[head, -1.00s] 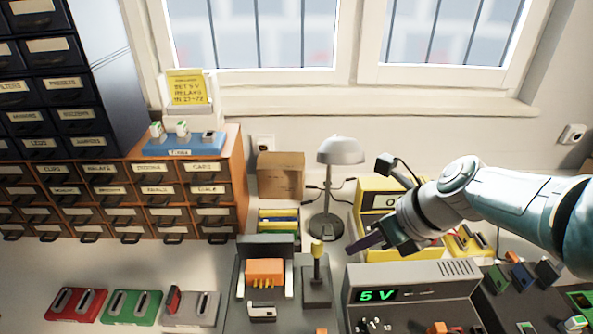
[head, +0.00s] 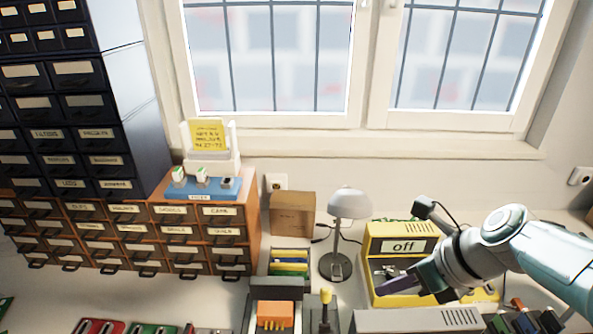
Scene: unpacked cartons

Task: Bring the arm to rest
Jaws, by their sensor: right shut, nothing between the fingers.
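My right arm (head: 540,248) comes in from the right edge. My right gripper (head: 390,287) is shut and empty, its dark fingers pointing left. It hangs in front of a yellow device (head: 390,230) with a sign reading "off", and hides part of it. I cannot tell whether the gripper touches the device. My left arm and gripper are out of the picture.
A grey lamp (head: 348,204) and a cardboard box (head: 292,214) stand left of the gripper. A grey unit (head: 420,320) lies below it. Drawer cabinets (head: 130,225) fill the left. An orange block (head: 275,314) sits in a holder at the front.

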